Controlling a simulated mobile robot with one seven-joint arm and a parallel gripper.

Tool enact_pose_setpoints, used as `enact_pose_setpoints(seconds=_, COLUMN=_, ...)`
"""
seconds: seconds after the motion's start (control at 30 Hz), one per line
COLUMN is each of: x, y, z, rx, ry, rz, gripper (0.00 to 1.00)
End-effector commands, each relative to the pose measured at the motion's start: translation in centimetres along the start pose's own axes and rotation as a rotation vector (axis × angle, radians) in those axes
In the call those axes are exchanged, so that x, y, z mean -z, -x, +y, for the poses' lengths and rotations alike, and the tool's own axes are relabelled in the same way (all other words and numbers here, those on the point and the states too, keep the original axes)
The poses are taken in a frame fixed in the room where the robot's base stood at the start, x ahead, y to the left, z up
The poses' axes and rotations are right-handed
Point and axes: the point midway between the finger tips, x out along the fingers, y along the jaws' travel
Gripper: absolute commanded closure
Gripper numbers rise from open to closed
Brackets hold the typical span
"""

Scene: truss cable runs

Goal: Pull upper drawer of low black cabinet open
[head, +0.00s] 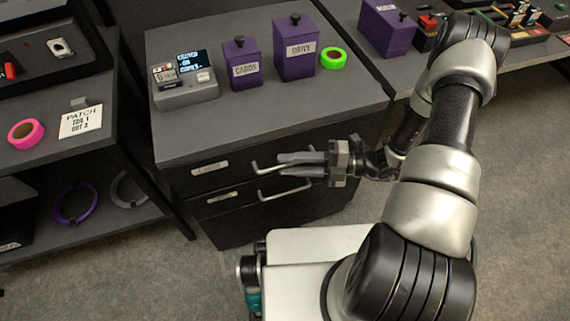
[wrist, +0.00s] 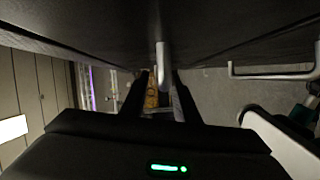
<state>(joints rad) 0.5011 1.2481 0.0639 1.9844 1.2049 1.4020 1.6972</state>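The low black cabinet (head: 183,131) has a grey top and two drawers in view. The upper drawer (head: 228,163) has a pale label and a silver bar handle (head: 268,167), and its front looks shut. My gripper (head: 300,163) is at the upper handle, its two fingers pointing left along the drawer front and covering part of the bar. In the wrist view, the handle (wrist: 162,58) shows between the two dark fingers, with a gap between them. The gripper looks open around the bar, and I cannot tell whether a finger touches it.
The lower drawer (head: 225,199) has its own handle (head: 285,193) just below. On the cabinet top stand a grey display device (head: 185,90), a purple CARDS box (head: 241,64), a purple DRIVE box (head: 295,48) and green tape (head: 334,58). An open shelf (head: 95,155) stands left.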

Motion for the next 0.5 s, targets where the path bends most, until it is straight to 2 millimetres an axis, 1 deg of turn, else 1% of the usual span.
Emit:
enact_pose_setpoints(seconds=0.03, x=0.02, y=-0.58, z=-0.04, rx=0.000, ry=0.000, rz=0.001, gripper=0.72)
enact_pose_setpoints(seconds=0.17, x=0.06, y=-1.36, z=-0.01, rx=0.000, ry=0.000, rz=0.001, gripper=0.72)
enact_pose_setpoints(seconds=0.47, x=0.03, y=-1.55, z=0.01, rx=0.000, ry=0.000, rz=0.000, gripper=0.72)
enact_pose_setpoints(seconds=0.5, x=0.03, y=-1.54, z=0.01, rx=0.000, ry=0.000, rz=0.000, gripper=0.79)
